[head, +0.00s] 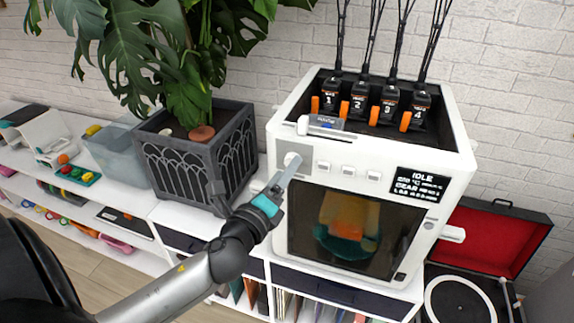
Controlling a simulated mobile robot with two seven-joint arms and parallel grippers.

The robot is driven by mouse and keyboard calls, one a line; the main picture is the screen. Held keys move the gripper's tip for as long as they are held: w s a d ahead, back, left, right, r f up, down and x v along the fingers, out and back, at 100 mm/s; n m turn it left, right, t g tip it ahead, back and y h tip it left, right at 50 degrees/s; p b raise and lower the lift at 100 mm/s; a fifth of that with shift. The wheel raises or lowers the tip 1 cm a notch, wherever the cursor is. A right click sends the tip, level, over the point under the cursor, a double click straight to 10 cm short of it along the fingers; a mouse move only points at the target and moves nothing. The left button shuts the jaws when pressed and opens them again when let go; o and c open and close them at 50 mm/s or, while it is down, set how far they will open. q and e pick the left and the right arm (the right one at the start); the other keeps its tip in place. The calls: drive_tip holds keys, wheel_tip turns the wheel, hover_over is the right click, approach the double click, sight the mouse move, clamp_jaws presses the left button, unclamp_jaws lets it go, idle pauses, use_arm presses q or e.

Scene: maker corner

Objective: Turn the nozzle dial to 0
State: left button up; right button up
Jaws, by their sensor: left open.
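A white 3D printer (455,170) stands on the white shelf unit. A round white dial (291,159) sits on a grey panel at the upper left of its front; its setting is too small to read. My left gripper (288,170) reaches up from the lower left, its fingers at the dial and partly covering it. The jaws are open; whether they touch the dial I cannot tell. My right gripper is not in view.
Several small buttons (348,171) and a display (419,184) reading IDLE are right of the dial. A dark planter (195,158) with a leafy plant stands close left of the printer. An open red-lined turntable case (497,238) is at right.

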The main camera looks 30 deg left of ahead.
use_arm(q)
drive_tip(key=shift+w+a, duration=0.1)
drive_tip(key=shift+w, duration=0.75)
drive_tip(key=shift+c, duration=0.3)
clamp_jaws()
